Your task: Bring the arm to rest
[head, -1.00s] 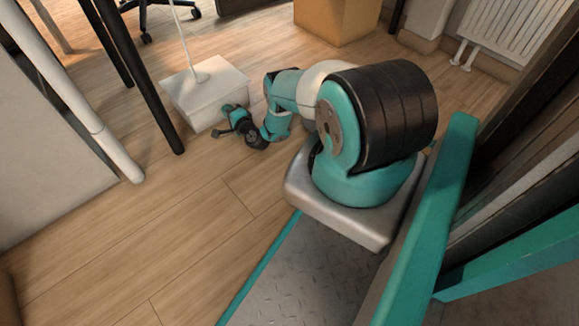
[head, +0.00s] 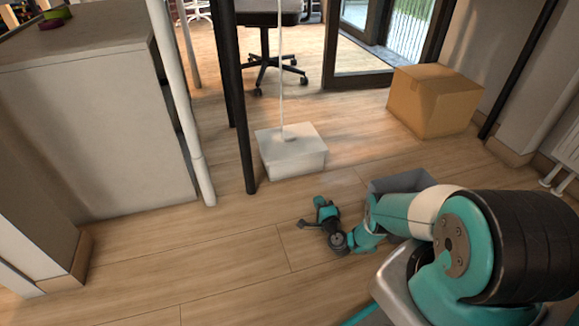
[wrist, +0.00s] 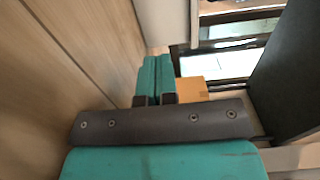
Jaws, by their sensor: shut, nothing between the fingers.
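My gripper (head: 321,202) is low over the wooden floor in the head view, at the end of my bent teal arm. In the wrist view its two teal fingers (wrist: 155,76) lie side by side, shut, with nothing held between them. A white box (head: 292,158) stands on the floor beyond the gripper, with a gap of floor showing between them. A thin white cord or rod (head: 281,75) rises straight from the box top and leaves the picture. The cord's upper end is out of view.
A cardboard box (head: 432,103) stands at the back right. A grey bin (head: 400,183) is partly hidden behind my arm. Dark table legs (head: 242,120), a white pole (head: 190,120) and a grey cabinet (head: 95,130) stand at left. The front-left floor is clear.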

